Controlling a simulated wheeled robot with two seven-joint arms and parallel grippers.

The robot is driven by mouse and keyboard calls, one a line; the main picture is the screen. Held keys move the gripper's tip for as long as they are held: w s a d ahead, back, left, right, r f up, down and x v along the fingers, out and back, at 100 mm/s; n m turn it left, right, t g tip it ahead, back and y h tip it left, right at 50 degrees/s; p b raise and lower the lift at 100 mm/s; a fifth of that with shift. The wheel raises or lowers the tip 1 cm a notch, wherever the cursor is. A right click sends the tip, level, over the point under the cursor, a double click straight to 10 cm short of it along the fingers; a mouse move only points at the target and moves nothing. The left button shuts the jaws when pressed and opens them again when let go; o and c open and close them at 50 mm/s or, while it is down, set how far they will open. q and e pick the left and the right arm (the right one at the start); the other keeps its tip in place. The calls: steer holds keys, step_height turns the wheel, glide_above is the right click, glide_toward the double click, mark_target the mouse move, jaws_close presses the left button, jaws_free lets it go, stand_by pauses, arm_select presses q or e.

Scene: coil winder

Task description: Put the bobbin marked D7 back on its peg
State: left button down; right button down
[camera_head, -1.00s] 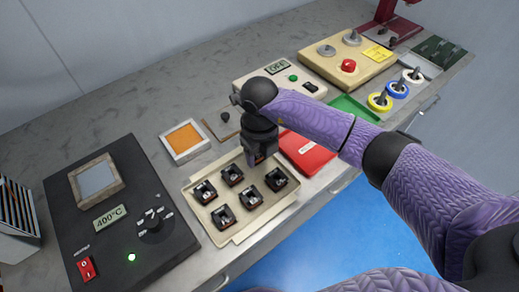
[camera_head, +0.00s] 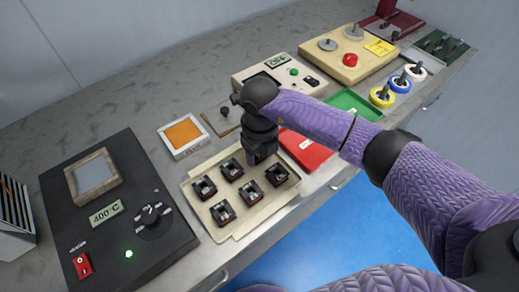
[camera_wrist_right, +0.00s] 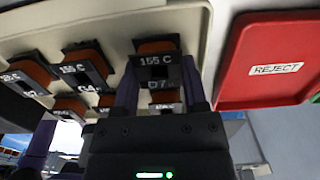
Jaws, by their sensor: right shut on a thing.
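The bobbin marked D7 (camera_wrist_right: 157,47) has an orange-brown winding and a black face reading 155 C. In the right wrist view it is between the two fingers of my right gripper (camera_wrist_right: 159,78), which is shut on it. In the head view my right gripper (camera_head: 261,153) points down over the far right corner of the cream tray (camera_head: 245,229) and mostly hides this bobbin. Whether the bobbin touches the tray is not clear. Several similar bobbins (camera_head: 223,213) sit in the tray. No peg can be made out. My left gripper is not in view.
A red REJECT tray (camera_head: 305,152) lies right of the cream tray, with a green tray (camera_head: 352,101) beyond. A black 400°C unit (camera_head: 165,235) stands at left. Yellow, blue and white rings on posts (camera_head: 398,84) stand at right. The back of the bench is mostly clear.

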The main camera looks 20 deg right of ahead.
steer(key=shift+f, duration=0.2)
steer(key=shift+c, duration=0.6)
jaws_free()
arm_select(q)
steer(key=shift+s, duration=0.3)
arm_select(e)
steer(key=shift+o, duration=0.3)
step_height(320, 180, up, 7)
steer(key=shift+f+p, duration=0.15)
steer(key=shift+p, duration=1)
step_height(320, 180, up, 3)
steer(key=shift+r+p, duration=0.15)
steer(key=shift+p, duration=0.2)
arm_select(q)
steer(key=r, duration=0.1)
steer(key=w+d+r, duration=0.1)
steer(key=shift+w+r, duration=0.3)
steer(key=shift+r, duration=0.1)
